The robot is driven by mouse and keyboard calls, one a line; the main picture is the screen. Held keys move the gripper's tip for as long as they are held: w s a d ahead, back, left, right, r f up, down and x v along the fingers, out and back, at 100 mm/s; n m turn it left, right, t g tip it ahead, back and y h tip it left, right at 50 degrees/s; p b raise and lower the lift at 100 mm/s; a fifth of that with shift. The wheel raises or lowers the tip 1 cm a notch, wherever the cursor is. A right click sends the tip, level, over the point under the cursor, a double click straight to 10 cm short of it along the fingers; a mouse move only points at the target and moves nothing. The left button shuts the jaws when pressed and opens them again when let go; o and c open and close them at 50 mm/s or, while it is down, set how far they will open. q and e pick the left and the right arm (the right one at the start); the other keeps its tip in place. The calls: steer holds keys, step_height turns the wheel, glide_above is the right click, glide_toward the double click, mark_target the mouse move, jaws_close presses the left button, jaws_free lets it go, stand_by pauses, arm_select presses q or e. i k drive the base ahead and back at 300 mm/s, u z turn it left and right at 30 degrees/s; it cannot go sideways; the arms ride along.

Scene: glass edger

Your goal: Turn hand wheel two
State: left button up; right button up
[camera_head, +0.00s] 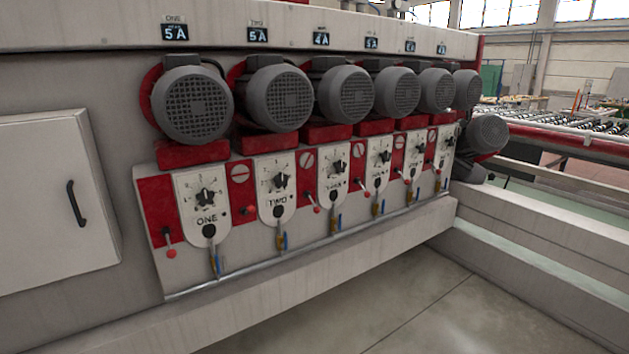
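Hand wheel two (280,181) is a small black knob on a white rounded plate (272,201) labelled TWO, second from the left in a row of similar panels. A dial scale surrounds it. A grey motor (279,98) sits above it, and a display reading 5 A (257,36) labelled TWO is higher up. Hand wheel one (205,197) is on the plate labelled ONE to its left. Hand wheel three (333,167) is to its right. Neither of my grippers is in view.
A red-knobbed lever (171,253) and blue-handled valves (285,241) stick out below the panels. A pale ledge (300,285) runs along the machine's foot. A white cabinet (45,200) is at left. Grey floor (430,300) is clear, bounded at right by a beam (545,260).

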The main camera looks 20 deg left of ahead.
mark_target(280, 179)
steer(key=i, duration=1)
